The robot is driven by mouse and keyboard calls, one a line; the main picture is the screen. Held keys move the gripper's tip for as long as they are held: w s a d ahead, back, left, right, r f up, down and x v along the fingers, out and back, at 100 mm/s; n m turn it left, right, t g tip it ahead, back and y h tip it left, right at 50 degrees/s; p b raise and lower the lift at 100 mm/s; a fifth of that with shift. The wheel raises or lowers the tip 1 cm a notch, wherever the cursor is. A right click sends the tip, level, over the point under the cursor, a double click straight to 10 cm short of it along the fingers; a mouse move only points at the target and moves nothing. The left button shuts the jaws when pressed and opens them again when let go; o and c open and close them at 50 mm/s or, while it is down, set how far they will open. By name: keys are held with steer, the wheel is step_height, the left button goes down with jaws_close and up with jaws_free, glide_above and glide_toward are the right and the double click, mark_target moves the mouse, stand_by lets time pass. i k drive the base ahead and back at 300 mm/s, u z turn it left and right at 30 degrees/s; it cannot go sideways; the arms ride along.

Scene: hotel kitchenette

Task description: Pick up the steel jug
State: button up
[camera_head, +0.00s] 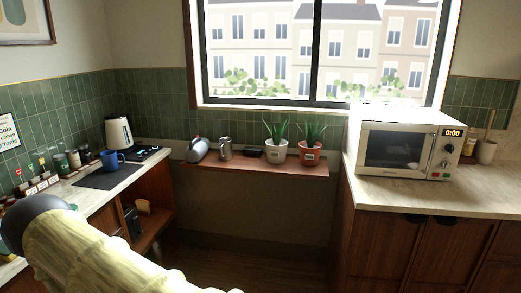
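The steel jug (225,149) is a small grey metal jug with a handle on its left side. It stands upright on the narrow wooden shelf (290,177) under the window. Left of it on the same shelf is a larger grey rounded vessel (196,151) that appears to be tilted or lying down. A sleeved part of my arm crosses the lower left of the view, well in front of the shelf and apart from the jug. My gripper is not in view.
Right of the jug are a small dark object (252,152) and two potted plants, white (277,154) and terracotta (310,157). A microwave (400,147) stands on the right counter. The left counter holds a white kettle (118,132) and blue mug (111,160). Floor between the counters looks clear.

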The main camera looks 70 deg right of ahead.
mark_target(226, 153)
steer(key=z, duration=2.4)
steer(key=i, duration=1.35)
steer(key=z, duration=0.2)
